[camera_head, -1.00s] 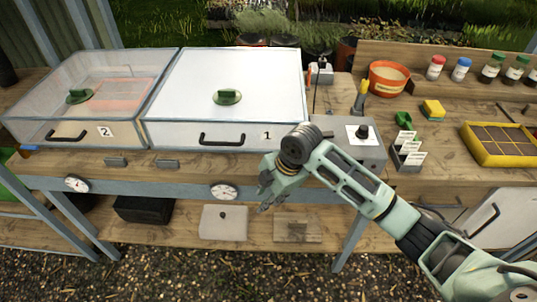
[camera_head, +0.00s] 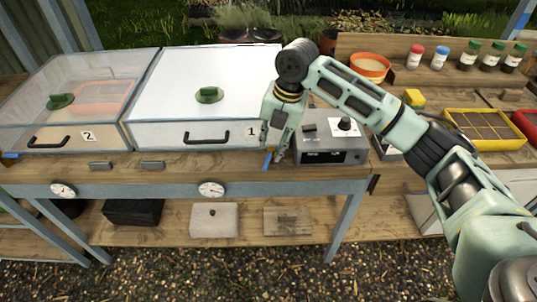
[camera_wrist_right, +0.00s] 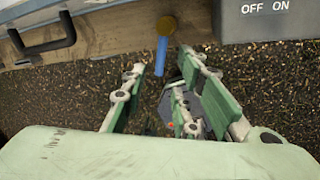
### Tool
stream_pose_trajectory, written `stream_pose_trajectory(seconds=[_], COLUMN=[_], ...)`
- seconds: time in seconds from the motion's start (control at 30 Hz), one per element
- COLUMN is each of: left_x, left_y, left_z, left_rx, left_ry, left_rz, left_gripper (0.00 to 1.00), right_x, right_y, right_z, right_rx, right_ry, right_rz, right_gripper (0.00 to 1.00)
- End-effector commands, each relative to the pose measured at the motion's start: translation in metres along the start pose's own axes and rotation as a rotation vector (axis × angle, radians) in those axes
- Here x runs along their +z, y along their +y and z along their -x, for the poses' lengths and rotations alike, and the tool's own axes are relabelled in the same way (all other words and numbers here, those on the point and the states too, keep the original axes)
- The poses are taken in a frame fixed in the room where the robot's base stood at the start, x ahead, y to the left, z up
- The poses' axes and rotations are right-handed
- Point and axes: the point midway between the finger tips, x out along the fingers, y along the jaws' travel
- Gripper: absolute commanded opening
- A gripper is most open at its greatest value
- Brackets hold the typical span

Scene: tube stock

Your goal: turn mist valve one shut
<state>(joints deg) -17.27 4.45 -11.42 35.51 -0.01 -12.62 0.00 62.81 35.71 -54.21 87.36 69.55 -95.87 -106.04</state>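The mist valve has a blue lever (camera_head: 267,160) at the bench's front edge, right of the box marked 1 (camera_head: 195,85). In the right wrist view the blue lever (camera_wrist_right: 161,57) hangs down from a round brass hub (camera_wrist_right: 167,26). My right gripper (camera_head: 279,152) is in front of the bench edge, beside the lever in the head view. In the wrist view this gripper (camera_wrist_right: 163,66) is open, with the lever's lower end between the fingertips and no visible contact. My left gripper is out of view.
A grey control box (camera_head: 318,157) with a knob and OFF/ON marks stands just right of the gripper. A clear box marked 2 (camera_head: 110,138) is at left, with a small blue part (camera_head: 10,155) beside it. Dial gauges (camera_head: 211,189) sit on the frame below.

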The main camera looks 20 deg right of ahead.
Motion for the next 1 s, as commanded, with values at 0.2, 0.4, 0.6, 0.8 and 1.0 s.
stream_pose_trajectory(seconds=[0.2, 0.4, 0.6, 0.8, 1.0], left_x=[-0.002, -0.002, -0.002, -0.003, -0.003], left_y=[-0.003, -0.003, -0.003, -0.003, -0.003], left_z=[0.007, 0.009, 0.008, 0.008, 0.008], left_rx=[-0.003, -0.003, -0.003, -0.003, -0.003], left_ry=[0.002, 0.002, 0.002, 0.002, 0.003], left_rz=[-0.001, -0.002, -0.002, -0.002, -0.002], left_gripper=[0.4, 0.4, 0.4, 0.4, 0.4], right_x=[-0.001, -0.001, 0.0, 0.0, 0.0], right_y=[0.0, 0.0, 0.0, 0.0, 0.0], right_z=[-0.036, -0.055, -0.058, -0.058, -0.058], right_rx=[-0.002, -0.001, 0.0, 0.0, 0.001], right_ry=[0.003, 0.001, -0.001, -0.001, -0.001], right_rz=[-0.001, -0.002, -0.002, -0.002, -0.002], right_gripper=[0.27, 0.27, 0.27, 0.19, 0.01])
